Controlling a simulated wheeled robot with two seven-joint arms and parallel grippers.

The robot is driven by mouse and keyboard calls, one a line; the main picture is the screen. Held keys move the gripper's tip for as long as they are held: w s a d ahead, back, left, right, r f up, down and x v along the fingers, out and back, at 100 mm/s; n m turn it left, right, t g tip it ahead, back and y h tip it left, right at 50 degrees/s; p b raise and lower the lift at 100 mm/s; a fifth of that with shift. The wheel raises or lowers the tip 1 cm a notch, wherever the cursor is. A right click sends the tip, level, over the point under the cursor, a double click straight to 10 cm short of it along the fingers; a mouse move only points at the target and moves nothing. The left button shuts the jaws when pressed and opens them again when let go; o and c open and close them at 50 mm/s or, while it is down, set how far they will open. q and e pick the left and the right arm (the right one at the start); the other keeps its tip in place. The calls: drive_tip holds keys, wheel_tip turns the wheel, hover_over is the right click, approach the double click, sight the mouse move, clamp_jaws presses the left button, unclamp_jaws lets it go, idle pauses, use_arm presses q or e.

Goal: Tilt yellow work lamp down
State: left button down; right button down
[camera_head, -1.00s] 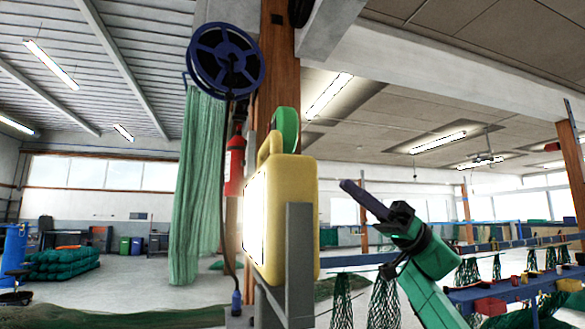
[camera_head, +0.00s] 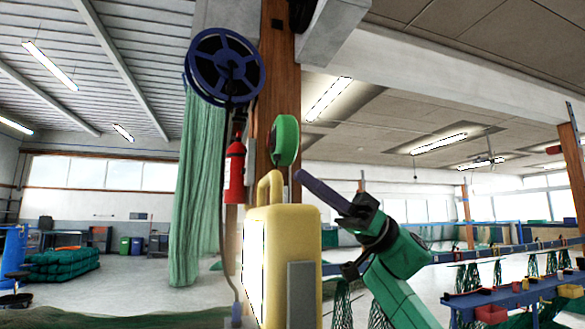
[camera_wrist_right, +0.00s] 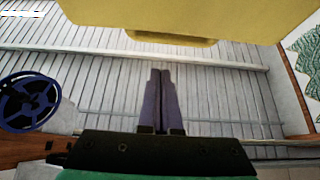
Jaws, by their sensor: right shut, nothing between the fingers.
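The yellow work lamp (camera_head: 293,240) stands in the middle of the head view, its lit face (camera_head: 253,270) turned left. It has a yellow carrying handle (camera_head: 268,186) on top and a grey bracket (camera_head: 301,295) on its near side. My right gripper (camera_head: 300,174) is shut and empty. Its dark fingers point up and left, with the tips just above the lamp's top and right of the handle. In the right wrist view, the shut fingertips (camera_wrist_right: 160,72) lie below the yellow lamp body (camera_wrist_right: 200,18) in the picture; contact cannot be told. My left gripper is not in view.
A green net (camera_head: 190,200) hangs at left. A blue bench (camera_head: 520,300) is at right.

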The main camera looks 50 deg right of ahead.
drive_tip(key=w+a, duration=0.1)
drive_tip(key=a+f, duration=0.1)
drive_tip(key=shift+w+a, duration=0.35)
drive_tip(key=shift+s, duration=0.1)
